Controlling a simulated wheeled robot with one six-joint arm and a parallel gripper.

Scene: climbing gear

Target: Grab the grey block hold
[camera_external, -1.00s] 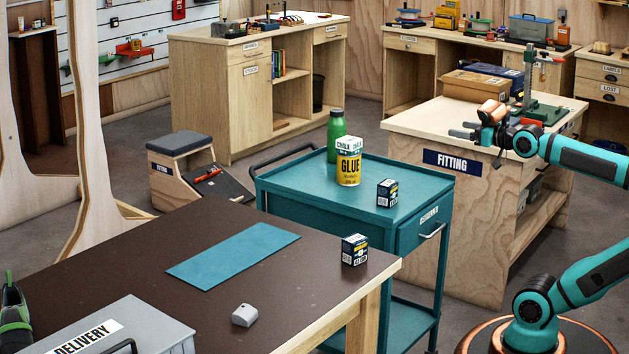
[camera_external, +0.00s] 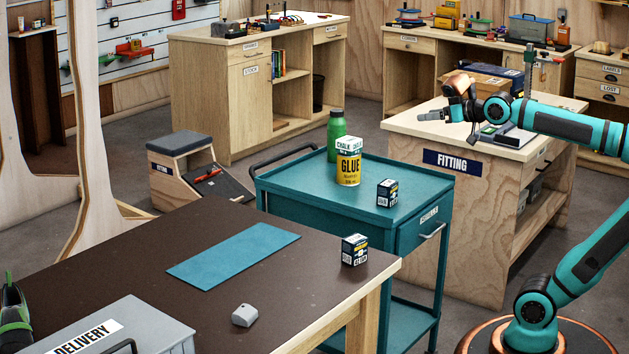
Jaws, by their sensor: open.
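The grey block hold (camera_external: 244,315) is a small light-grey block on the dark brown table, near its front edge and right of the grey delivery box.
A blue mat (camera_external: 234,255) and a small dark box (camera_external: 354,249) lie on the brown table (camera_external: 150,240). The grey delivery box (camera_external: 120,330) stands at its front left. A teal cart (camera_external: 300,190) beside the table carries a green bottle (camera_external: 336,135), a glue can (camera_external: 348,168) and another small box (camera_external: 387,192).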

